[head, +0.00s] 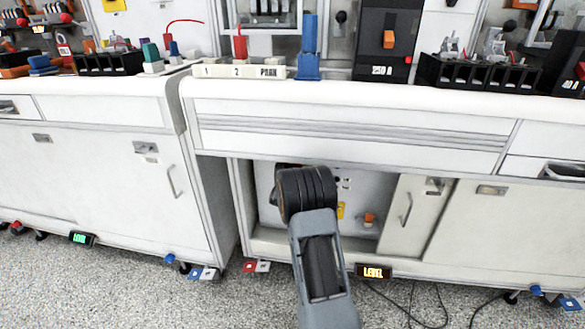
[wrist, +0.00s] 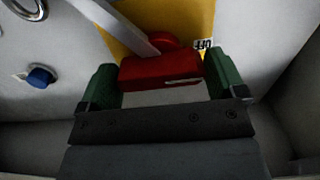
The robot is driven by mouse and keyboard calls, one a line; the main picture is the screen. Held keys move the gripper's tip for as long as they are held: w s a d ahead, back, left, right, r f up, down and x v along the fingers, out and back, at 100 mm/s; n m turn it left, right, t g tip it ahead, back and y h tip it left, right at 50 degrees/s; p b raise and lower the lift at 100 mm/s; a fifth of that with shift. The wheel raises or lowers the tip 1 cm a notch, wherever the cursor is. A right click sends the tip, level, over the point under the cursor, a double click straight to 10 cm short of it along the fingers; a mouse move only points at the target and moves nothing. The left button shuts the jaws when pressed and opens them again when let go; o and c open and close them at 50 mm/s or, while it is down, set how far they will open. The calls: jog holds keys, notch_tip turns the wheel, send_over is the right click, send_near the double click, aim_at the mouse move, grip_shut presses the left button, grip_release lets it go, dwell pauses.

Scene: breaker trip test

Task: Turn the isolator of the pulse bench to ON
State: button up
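The isolator's red handle (wrist: 160,70) shows in the wrist view, in front of a yellow plate (wrist: 195,18) on a pale panel. A small OFF label (wrist: 203,44) sits just right of its red hub. My gripper (wrist: 162,82) has its two green fingers at the left and right ends of the handle. The handle fills nearly all the gap between them; I cannot tell whether they press on it. In the head view my arm reaches into the open compartment under the middle bench and hides the gripper and the handle.
The compartment (head: 262,240) has side walls and a half-width door (head: 415,215) at right. A blue knob (wrist: 41,77) and metal ring (wrist: 27,8) are left of the handle. An orange switch (head: 369,219) is low on the panel. An amber LEVEL display (head: 374,272) is below. Cables lie on the floor.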

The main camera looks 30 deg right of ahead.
jog(key=c, duration=0.5)
jog(key=shift+f+m+b, duration=0.1)
jog(key=shift+m+b, duration=0.8)
jog(key=shift+m, duration=0.4)
jog(key=m, duration=0.4)
jog(key=shift+m, duration=0.3)
jog(key=m, duration=1)
jog(key=shift+m, duration=0.3)
